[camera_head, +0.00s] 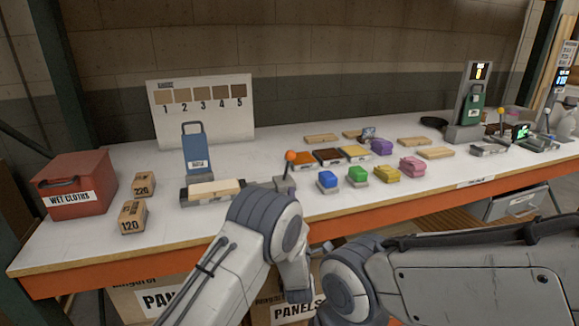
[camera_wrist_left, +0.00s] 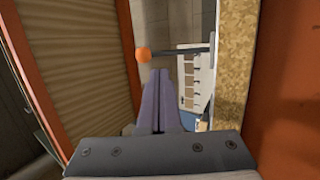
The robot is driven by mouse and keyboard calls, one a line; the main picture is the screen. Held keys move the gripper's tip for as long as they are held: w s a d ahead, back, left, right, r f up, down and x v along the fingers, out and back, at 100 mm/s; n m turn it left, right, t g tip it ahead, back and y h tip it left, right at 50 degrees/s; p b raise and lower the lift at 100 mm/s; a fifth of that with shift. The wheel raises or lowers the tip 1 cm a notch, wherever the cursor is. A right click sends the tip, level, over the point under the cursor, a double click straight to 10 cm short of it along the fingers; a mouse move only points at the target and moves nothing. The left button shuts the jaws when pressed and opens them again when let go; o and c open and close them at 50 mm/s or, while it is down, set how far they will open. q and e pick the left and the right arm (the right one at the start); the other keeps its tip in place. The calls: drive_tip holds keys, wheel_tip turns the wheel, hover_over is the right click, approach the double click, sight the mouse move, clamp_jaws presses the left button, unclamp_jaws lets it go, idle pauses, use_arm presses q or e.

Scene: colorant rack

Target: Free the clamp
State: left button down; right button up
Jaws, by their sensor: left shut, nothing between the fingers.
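A lever with an orange knob (camera_head: 290,156) stands upright on a small grey base at the table's front, right of a grey fixture (camera_head: 198,201) that holds a pale wooden panel (camera_head: 216,187). This seems to be the clamp; whether it grips the panel is unclear. In the left wrist view the orange knob (camera_wrist_left: 143,56) shows on its dark stalk, just beyond the fingertips. My left gripper (camera_wrist_left: 160,74) is shut and empty, apart from the knob. In the head view its fingers are hard to make out near the front edge. My right gripper is not in view.
A blue-backed stand (camera_head: 196,148) rises behind the fixture. A red wet-cloths box (camera_head: 74,187) and two sanding blocks (camera_head: 134,217) stand left. Several coloured blocks (camera_head: 358,174) sit right of the lever. The chipboard table edge (camera_wrist_left: 234,60) is close beside my left gripper.

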sight(289, 163)
use_arm(q)
drive_tip(key=p+x, duration=0.2)
drive_tip(key=x, duration=0.4)
drive_tip(key=shift+w+r, duration=0.15)
drive_tip(key=shift+r, duration=0.05)
drive_tip(key=shift+w+a+r, duration=0.1)
drive_tip(key=shift+w+r, duration=0.15)
drive_tip(key=shift+w, duration=0.45)
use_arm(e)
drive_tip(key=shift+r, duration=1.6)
use_arm(q)
drive_tip(key=shift+r, duration=0.15)
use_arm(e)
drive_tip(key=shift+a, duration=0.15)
